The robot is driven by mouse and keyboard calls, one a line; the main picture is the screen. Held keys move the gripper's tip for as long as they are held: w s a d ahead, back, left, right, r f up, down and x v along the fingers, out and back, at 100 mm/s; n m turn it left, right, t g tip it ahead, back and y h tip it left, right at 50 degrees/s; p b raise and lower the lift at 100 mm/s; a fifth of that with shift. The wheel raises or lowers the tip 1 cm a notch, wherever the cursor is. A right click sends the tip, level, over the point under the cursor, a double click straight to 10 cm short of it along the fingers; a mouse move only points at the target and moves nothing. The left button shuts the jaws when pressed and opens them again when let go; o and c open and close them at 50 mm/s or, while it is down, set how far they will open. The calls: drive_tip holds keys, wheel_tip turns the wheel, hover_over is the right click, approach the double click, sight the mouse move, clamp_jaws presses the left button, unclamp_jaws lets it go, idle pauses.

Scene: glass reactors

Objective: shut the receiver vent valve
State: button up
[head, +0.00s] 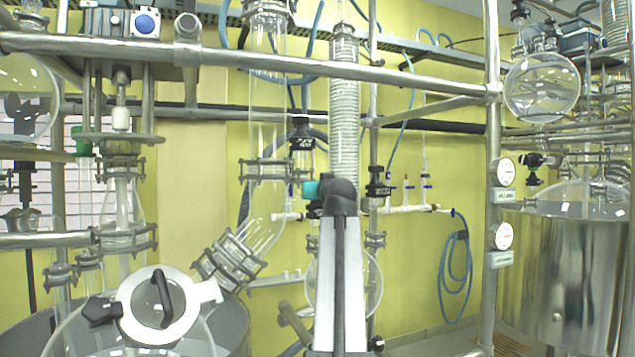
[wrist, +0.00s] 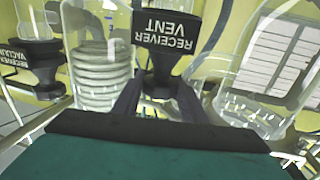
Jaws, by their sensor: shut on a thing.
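The receiver vent valve (wrist: 165,40) has a black body with a white label that reads upside down in the wrist view. My gripper (wrist: 158,98) is shut on its black lower part, one dark finger on each side. In the head view my arm hides the grip; only the teal part of my gripper shows left of the arm. A black labelled valve (head: 302,135) stands just above it and looks to be the vent valve, though its label is too small to read. How far the valve is turned cannot be told.
The receiver vacuum valve (wrist: 35,50) stands to the left in the wrist view. A coiled glass condenser (wrist: 100,70) is between the two valves. A glass vessel (wrist: 250,95) is close on the right. Metal rails (head: 400,75) cross in front in the head view.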

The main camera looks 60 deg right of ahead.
drive_tip(key=shift+r+m+g+h+p, duration=0.25)
drive_tip(key=shift+m+g+h+p, duration=0.3)
drive_tip(key=shift+p, duration=0.25)
drive_tip(key=o, duration=0.7)
drive_tip(key=shift+d, duration=0.1)
drive_tip(key=shift+o, duration=0.8)
drive_tip(key=shift+w+d+f, duration=0.1)
drive_tip(key=shift+f+n+t+y+b, duration=0.15)
drive_tip(key=shift+n+t+y+b, duration=0.5)
drive_tip(key=shift+b, duration=0.45)
drive_tip(key=shift+f+y+b, duration=0.1)
drive_tip(key=shift+y+b, duration=0.2)
drive_tip(key=shift+b, duration=0.15)
drive_tip(key=shift+n+t+y+b, duration=0.3)
drive_tip(key=shift+n+t+b, duration=0.2)
drive_tip(key=shift+b, duration=0.1)
drive_tip(key=n+t+y+b, duration=0.2)
drive_tip(key=y+b, duration=0.1)
drive_tip(key=b, duration=0.1)
drive_tip(key=shift+b, duration=0.3)
